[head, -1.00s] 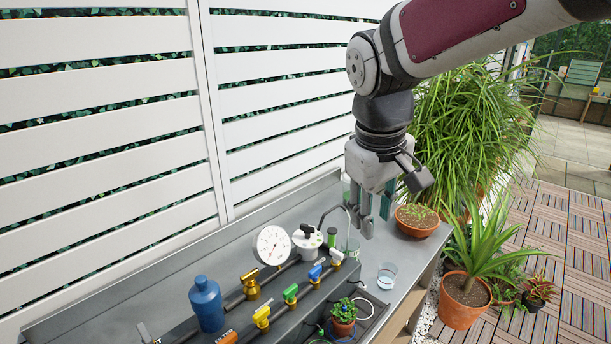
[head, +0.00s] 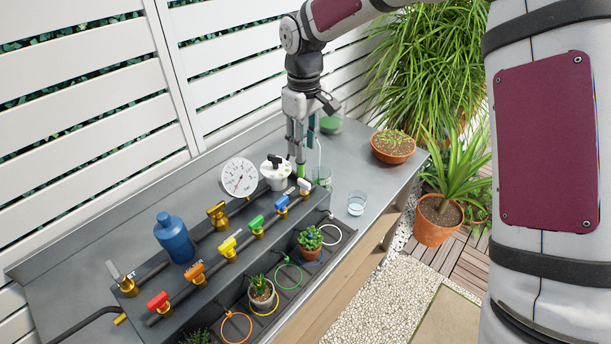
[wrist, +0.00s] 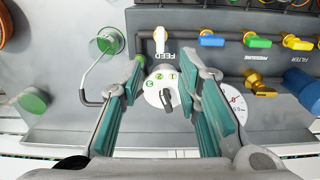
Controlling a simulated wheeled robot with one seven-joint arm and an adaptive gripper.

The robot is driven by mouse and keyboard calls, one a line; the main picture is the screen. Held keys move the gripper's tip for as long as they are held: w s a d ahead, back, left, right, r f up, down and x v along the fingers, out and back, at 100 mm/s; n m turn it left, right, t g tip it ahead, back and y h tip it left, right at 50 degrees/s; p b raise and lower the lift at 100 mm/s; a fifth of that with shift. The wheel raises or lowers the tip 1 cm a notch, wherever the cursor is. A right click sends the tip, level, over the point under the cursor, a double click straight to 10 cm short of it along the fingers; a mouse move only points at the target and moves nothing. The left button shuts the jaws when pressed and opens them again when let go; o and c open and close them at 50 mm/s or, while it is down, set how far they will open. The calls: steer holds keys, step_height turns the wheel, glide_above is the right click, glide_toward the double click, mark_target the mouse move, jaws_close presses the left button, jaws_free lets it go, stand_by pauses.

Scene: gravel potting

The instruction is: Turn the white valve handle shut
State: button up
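The white valve handle (head: 304,185) is at the right end of the front row of coloured valves on the dark manifold. In the wrist view the white handle (wrist: 160,39) is above the word FEED and points across the row, while the blue, green and yellow handles lie along it. My gripper (head: 301,158) points down just behind this end of the manifold.
A white selector dial (head: 275,172) with a black knob and a pressure gauge (head: 239,178) stand close to the gripper. A blue bottle (head: 174,238) is further left. A glass of water (head: 356,203) and a potted plant (head: 393,147) stand right on the grey bench.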

mark_target(304, 181)
step_height(304, 181, down, 11)
steer(key=shift+f+p, duration=0.1)
steer(key=shift+p, duration=0.75)
jaws_close()
